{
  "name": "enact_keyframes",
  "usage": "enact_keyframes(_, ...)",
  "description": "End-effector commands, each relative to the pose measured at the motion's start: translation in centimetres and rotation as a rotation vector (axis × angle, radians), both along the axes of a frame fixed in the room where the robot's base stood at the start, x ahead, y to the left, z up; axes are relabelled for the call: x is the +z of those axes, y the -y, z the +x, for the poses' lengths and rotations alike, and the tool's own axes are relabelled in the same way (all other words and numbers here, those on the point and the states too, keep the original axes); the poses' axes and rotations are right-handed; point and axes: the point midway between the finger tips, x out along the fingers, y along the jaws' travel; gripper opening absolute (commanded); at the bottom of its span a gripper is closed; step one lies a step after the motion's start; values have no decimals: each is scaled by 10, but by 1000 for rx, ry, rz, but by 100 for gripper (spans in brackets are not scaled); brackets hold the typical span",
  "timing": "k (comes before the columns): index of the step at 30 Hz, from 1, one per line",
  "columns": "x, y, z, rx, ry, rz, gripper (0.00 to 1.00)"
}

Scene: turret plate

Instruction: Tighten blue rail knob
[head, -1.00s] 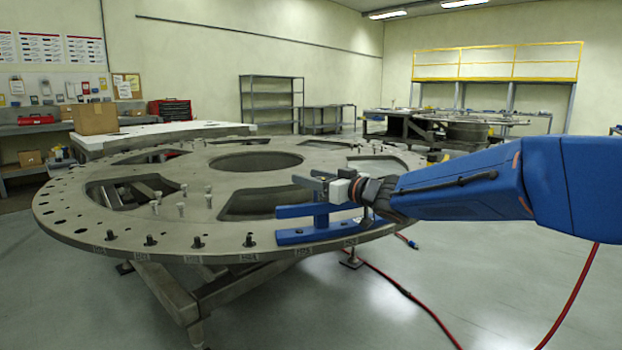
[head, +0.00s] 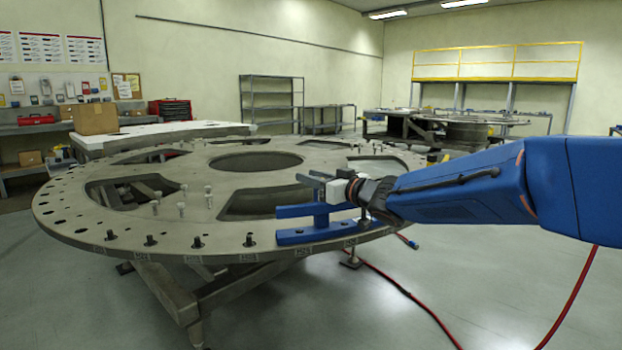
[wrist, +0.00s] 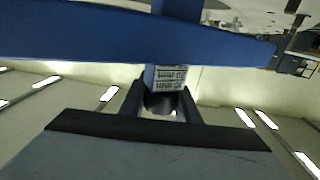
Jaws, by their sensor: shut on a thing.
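A blue rail fixture (head: 318,235) with a base bar, a short post and an upper bar stands on the near right rim of the round turret plate (head: 120,220). My gripper (head: 315,178) is at the upper part of the fixture, reaching in from the right. In the wrist view, the two fingers of my gripper (wrist: 163,105) are shut on a dark round knob (wrist: 160,102) below a labelled blue block. The blue rail (wrist: 90,35) crosses the top of that view. The knob is hard to make out in the head view.
Several upright pins (head: 182,208) and dark studs (head: 150,240) stand on the plate left of the fixture. The plate has large cut-outs and a central hole. A red hose (head: 395,285) lies on the floor below. A cardboard box (head: 95,119) sits at the back left.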

Motion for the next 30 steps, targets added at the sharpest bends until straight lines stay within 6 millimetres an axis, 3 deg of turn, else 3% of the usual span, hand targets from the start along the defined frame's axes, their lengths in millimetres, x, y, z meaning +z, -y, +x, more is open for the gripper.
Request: enact_keyframes(30, 0, 10, 8, -357, -2, 2, 7)
